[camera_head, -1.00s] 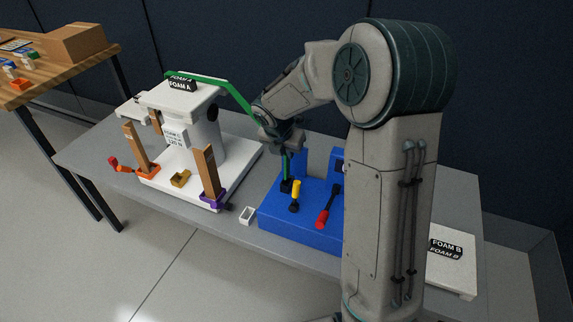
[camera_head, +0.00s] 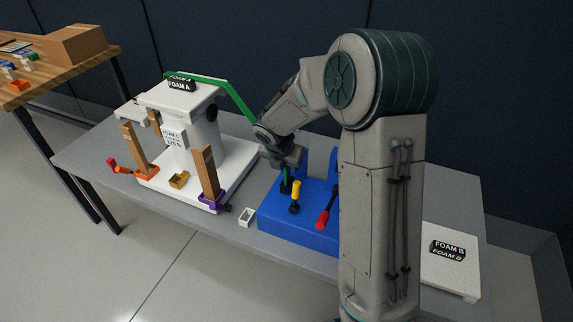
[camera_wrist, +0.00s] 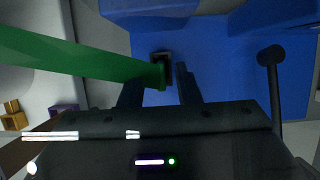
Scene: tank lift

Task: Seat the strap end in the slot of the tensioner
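The green strap (camera_head: 225,90) runs from the top of the white tank stand down to my gripper (camera_head: 287,165). The small black tensioner (camera_head: 286,187) stands on the blue block. In the wrist view the dark slot of the tensioner (camera_wrist: 161,57) shows right at the strap end, which overlaps it. In the head view the strap end points down at the tensioner, close above or partly in it. How deep it sits cannot be told.
The blue block (camera_head: 270,215) carries a yellow-handled lever (camera_head: 296,192) and a red-handled lever (camera_head: 325,215) near my gripper. Upright blue walls stand behind. The white tank stand (camera_head: 180,100) with brown posts is on the left. A small white box (camera_head: 246,216) lies in front.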

